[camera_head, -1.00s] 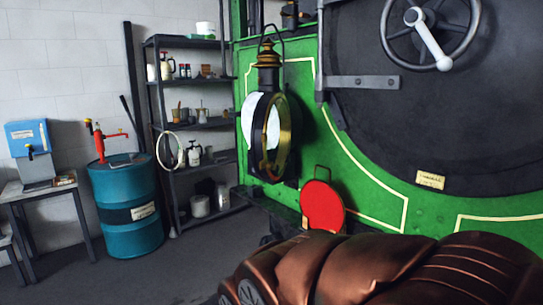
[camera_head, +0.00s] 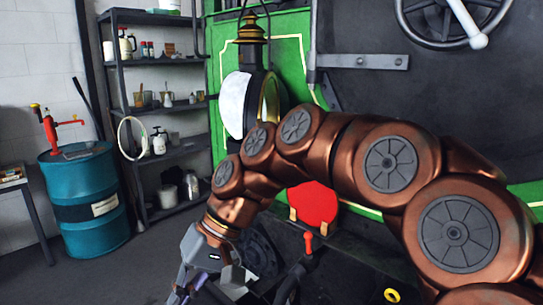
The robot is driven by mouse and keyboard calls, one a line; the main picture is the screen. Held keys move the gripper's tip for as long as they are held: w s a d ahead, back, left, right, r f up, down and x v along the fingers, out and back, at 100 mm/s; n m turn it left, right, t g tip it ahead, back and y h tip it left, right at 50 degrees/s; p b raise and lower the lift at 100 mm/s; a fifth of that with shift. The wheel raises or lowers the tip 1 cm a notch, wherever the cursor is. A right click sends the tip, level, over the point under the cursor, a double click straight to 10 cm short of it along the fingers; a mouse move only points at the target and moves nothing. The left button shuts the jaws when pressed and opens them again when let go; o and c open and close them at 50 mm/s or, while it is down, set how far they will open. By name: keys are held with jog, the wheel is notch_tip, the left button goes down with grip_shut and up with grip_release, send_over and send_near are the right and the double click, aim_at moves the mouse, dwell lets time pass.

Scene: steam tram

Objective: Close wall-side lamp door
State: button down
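The tall black lamp with a brass top (camera_head: 251,30) hangs at the left edge of the green engine front. A white round face (camera_head: 233,105) shows on its left. A brass-rimmed round door (camera_head: 270,98) stands at an angle to the right of that face, seen nearly edge-on, and looks open. My copper arm crosses in front and hides the lamp's lower part and the door's lower edge. My gripper (camera_head: 196,284) is low, below and left of the lamp, apart from it. Its fingers run towards the bottom edge, and their opening is unclear.
A blue drum (camera_head: 85,205) with a red pump stands at the left, beside a dark shelf rack (camera_head: 155,60) holding bottles and jars. A red disc (camera_head: 313,204) sits low on the engine front. Floor is free between drum and arm.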

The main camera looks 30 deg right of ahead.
jog(key=w+d+r+m+t+y, duration=0.3)
jog(key=w+d+r+t+y, duration=0.25)
jog(key=w+d+r, duration=0.95)
jog(key=s+d+f+m+t, duration=0.1)
jog(key=d+m+t, duration=0.15)
jog(key=d, duration=0.65)
jog(key=s+d+f+m+t+b, duration=0.1)
jog(key=d+t, duration=0.2)
jog(key=d, duration=0.6)
jog(key=s+d+f+m+t, duration=0.1)
jog(key=d+m+t, duration=0.1)
jog(key=d, duration=0.7)
jog(key=p+x, duration=0.3)
jog(key=x, duration=1.1)
jog(key=shift+f, duration=0.3)
jog(key=shift+a, duration=0.15)
